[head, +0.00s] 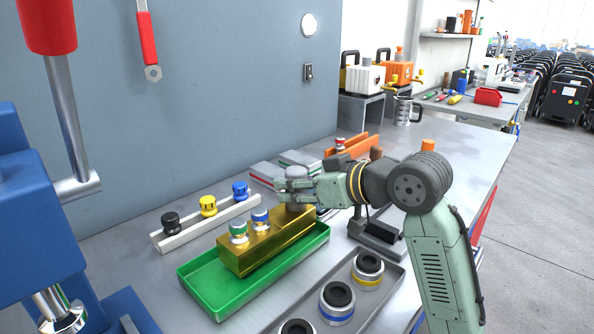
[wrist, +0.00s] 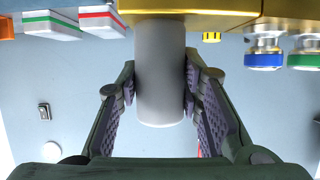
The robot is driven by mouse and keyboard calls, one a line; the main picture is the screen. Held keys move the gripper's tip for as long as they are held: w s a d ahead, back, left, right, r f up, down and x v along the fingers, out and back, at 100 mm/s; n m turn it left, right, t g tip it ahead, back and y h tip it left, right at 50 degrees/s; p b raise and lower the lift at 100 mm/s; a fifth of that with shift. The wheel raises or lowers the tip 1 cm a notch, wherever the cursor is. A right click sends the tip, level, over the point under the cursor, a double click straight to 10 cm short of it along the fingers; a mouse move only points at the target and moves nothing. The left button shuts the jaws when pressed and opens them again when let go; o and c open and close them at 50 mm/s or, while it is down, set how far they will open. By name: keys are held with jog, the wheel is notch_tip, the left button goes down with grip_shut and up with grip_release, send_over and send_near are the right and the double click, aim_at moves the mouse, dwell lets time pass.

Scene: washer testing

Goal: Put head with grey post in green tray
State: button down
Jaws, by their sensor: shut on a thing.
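The head is a long gold block (head: 262,244) with a green-banded and a blue-banded silver fitting on top. My fingers hide part of the post.
A white rack (head: 205,224) with black, yellow and blue knobs lies to the left. A grey tray (head: 390,285) with several ringed cylinders is at the front right. Red- and green-striped boxes (head: 265,172) and an orange holder (head: 357,148) stand behind. A blue machine (head: 40,220) is at far left.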

jog(key=shift+f, duration=0.15)
jog(key=shift+f, duration=0.2)
jog(key=c, duration=1.1)
grip_release()
jog(key=shift+r, duration=0.2)
jog(key=p+v, duration=0.3)
jog(key=v, duration=0.9)
jog(key=shift+f+p, duration=0.2)
jog(key=shift+p, duration=0.15)
